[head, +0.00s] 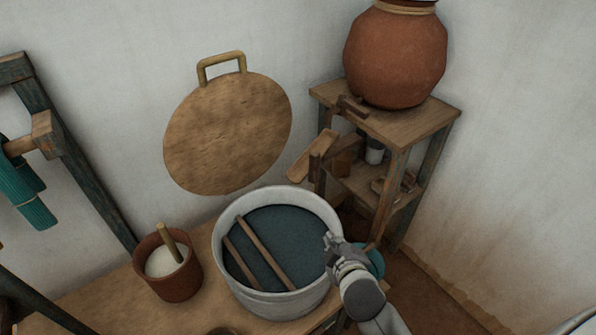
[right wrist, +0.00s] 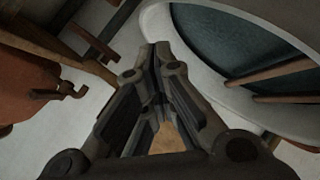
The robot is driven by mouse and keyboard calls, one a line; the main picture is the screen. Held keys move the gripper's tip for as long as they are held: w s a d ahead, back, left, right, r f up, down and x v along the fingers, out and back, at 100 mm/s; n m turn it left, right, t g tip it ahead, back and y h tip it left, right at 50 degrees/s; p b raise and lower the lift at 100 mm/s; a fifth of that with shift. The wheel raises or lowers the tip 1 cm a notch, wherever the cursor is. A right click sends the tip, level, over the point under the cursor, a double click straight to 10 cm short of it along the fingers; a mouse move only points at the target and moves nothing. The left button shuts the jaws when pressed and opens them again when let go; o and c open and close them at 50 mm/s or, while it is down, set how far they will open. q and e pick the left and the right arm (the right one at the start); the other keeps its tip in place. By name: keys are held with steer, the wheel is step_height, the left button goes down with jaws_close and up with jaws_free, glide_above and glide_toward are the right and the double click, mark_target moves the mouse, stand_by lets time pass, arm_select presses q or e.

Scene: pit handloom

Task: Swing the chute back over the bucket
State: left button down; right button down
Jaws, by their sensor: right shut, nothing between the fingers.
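The chute (head: 312,158) is a short wooden trough beside the wooden stand, its light end pointing down and left toward the wall. A teal bucket (head: 374,262) shows partly behind my right gripper; most of it is hidden. My right gripper (head: 330,242) is shut and empty at the right rim of the large grey tub, below and apart from the chute. In the right wrist view its closed fingers (right wrist: 157,62) point beside the tub (right wrist: 215,100). A light wooden piece shows between the finger links there; I cannot tell what it is. My left gripper is not in view.
The tub (head: 236,292) holds dark blue liquid and two sticks. A clay pot (head: 397,60) with a wooden spigot (head: 352,106) stands on the stand (head: 430,118). A smaller pot (head: 175,287) of white stuff is left of the tub. A round board (head: 228,135) hangs on the wall.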

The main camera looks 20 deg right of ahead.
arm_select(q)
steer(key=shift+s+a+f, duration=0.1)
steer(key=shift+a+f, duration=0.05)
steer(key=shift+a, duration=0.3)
arm_select(e)
steer(key=w+a+r+n+t+y, duration=0.3)
steer(key=w+a+r+n+t, duration=0.3)
steer(key=w+r+n, duration=0.2)
step_height(320, 180, up, 2)
steer(key=shift+w+a+r+n, duration=0.15)
steer(key=shift+w+a+n, duration=0.2)
steer(key=shift+n, duration=0.65)
steer(key=w, duration=1)
arm_select(q)
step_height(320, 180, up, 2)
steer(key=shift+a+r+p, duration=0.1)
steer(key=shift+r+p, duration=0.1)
steer(key=shift+p, duration=0.85)
arm_select(e)
steer(key=d, duration=0.1)
steer(key=s+d, duration=0.1)
steer(key=d, duration=0.1)
steer(key=shift+s+d, duration=0.1)
steer(key=shift+d, duration=0.05)
steer(key=shift+s+d+y, duration=0.1)
steer(key=shift+d+y, duration=0.05)
steer(key=shift+y, duration=0.25)
